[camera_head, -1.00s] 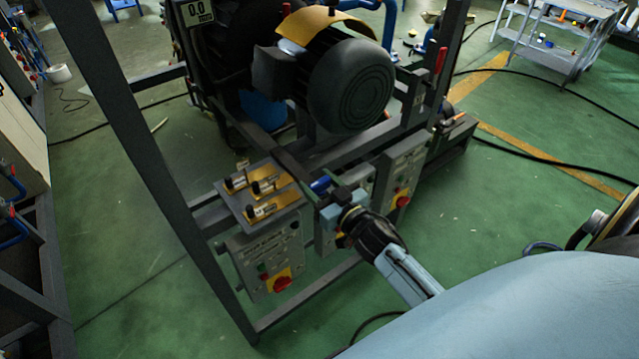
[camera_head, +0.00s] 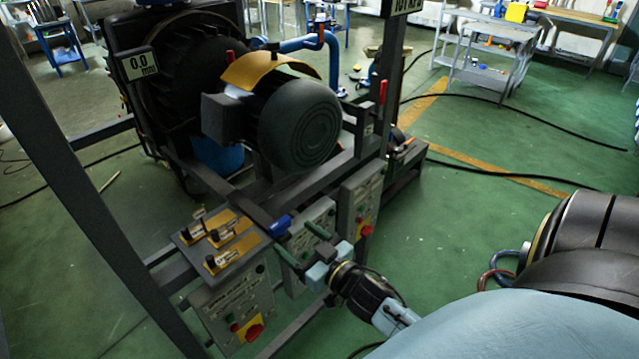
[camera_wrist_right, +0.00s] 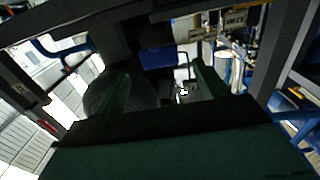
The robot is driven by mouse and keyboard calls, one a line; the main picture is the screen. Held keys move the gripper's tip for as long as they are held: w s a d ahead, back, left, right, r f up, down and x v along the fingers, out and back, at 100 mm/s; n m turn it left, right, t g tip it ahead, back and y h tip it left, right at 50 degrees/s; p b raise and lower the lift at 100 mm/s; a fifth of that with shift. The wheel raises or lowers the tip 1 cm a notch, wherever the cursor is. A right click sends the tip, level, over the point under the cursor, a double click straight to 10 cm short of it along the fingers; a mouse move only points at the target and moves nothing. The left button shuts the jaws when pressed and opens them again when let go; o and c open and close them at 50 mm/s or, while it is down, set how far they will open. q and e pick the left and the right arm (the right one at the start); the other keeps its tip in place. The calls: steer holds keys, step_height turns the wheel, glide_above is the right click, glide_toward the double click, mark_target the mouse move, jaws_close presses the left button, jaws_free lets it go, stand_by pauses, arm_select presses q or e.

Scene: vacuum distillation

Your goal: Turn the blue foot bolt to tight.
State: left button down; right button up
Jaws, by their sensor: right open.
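The blue foot bolt (camera_head: 281,225) sits on the dark frame rail beside the motor's lower end. In the right wrist view the blue bolt (camera_wrist_right: 158,57) shows ahead, between the directions of the two green fingers. My right gripper (camera_head: 303,241) is open and empty, just below and to the right of the bolt, apparently apart from it. The bolt's underside and thread are hidden. My left gripper is not in view.
The dark motor (camera_head: 300,125) with a yellow cover stands above the rail. A plate with several brass-labelled valves (camera_head: 220,242) lies left of the bolt. Grey switch boxes (camera_head: 236,305) hang below. An upright frame post (camera_head: 85,190) stands at left. Open green floor (camera_head: 470,215) lies right.

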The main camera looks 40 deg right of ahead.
steer(key=s, duration=0.7)
steer(key=shift+d+b, duration=0.2)
steer(key=shift+b, duration=0.15)
steer(key=s+a+f+g+h+b, duration=0.1)
steer(key=s+f+g+b, duration=0.25)
steer(key=f, duration=1.35)
steer(key=s+a+f+g+b, duration=0.2)
steer(key=s+f+g, duration=0.3)
steer(key=f, duration=1.1)
steer(key=s+a+f+n+g+b, duration=0.1)
steer(key=s+f+g+b, duration=0.4)
steer(key=s+f, duration=1.6)
steer(key=s+a+g, duration=0.1)
steer(key=g, duration=0.2)
steer(key=shift+s+n, duration=0.3)
steer(key=shift+s, duration=0.05)
steer(key=shift+a+g, duration=0.1)
steer(key=shift+g, duration=0.15)
